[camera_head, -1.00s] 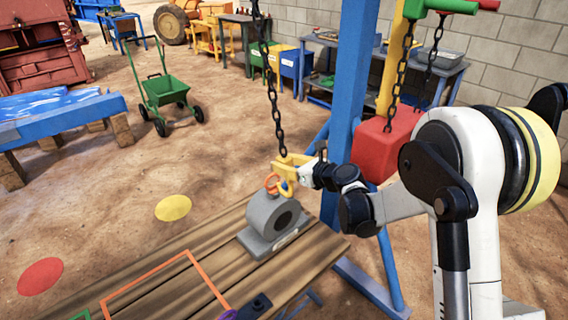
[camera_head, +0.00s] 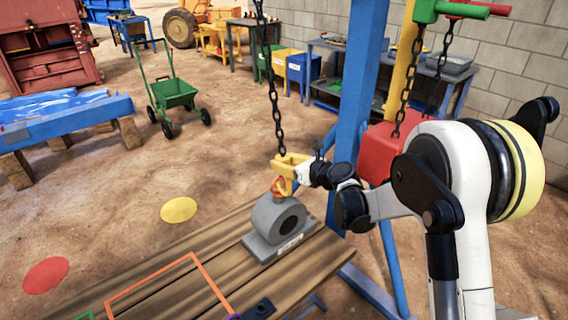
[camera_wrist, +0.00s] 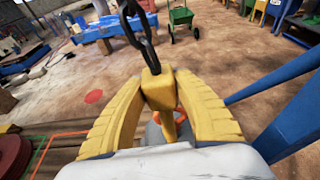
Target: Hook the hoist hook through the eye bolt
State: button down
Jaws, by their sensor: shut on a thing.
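The yellow hoist hook (camera_head: 290,166) hangs on a dark chain (camera_head: 273,90) just above the grey bearing block (camera_head: 277,226). The orange eye bolt (camera_head: 277,184) stands on top of the block, and the hook's lower part overlaps it in the head view. I cannot tell whether the hook passes through the eye. My gripper (camera_wrist: 160,102) has its yellow fingers shut on the hook's block in the wrist view. There the hook (camera_wrist: 157,88) hides most of the eye bolt (camera_wrist: 181,116), and the block shows only in part behind the fingers.
The bearing block sits on a wooden plank table (camera_head: 215,272) with an orange outlined square (camera_head: 205,272). A blue post (camera_head: 352,110) stands close to the right, with a red hoist body (camera_head: 383,148) behind my arm. Open dirt floor lies to the left.

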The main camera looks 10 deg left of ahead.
jog(key=shift+w+r, duration=0.1)
jog(key=shift+w+a+r+p, duration=0.25)
jog(key=shift+a+r+p, duration=0.1)
jog(key=shift+r, duration=0.1)
dwell(0.4)
jog(key=shift+w+a+r+p, duration=0.15)
jog(key=shift+a+r+p, duration=0.05)
jog(key=shift+r, duration=0.2)
jog(key=shift+w+a+r+p, duration=0.1)
jog(key=shift+a+r+p, duration=0.1)
jog(key=shift+r, duration=0.2)
jog(key=c, duration=1)
grip_release()
jog(key=shift+r, duration=0.1)
